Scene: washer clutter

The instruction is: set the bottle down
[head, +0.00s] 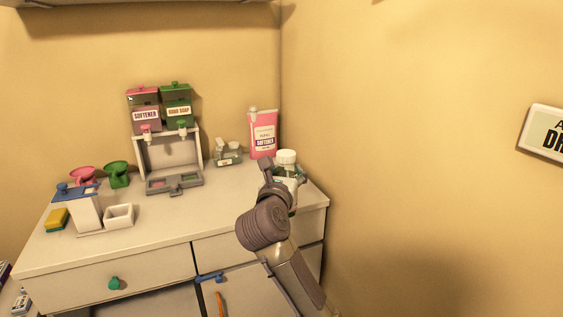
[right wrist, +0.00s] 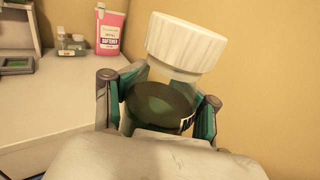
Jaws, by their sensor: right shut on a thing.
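A clear bottle with a white ribbed cap and dark contents (right wrist: 160,105) sits between the fingers of my right gripper (right wrist: 160,112). My right gripper is shut on it. In the head view the bottle's white cap (head: 287,156) shows above my right gripper (head: 286,178), near the right end of the white counter (head: 150,240). The gripper hides much of the bottle there, and I cannot tell whether its base touches the counter. In the right wrist view the bottle looks slightly tilted. My left gripper is not in view.
A pink softener jug (head: 263,135) and a small clear bottle (head: 227,155) stand behind, left of the held bottle. A two-tank dispenser (head: 160,130) stands further left. Pink and green funnels, a blue-topped holder (head: 84,208) and a white dish (head: 119,215) are at the left. The wall is close on the right.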

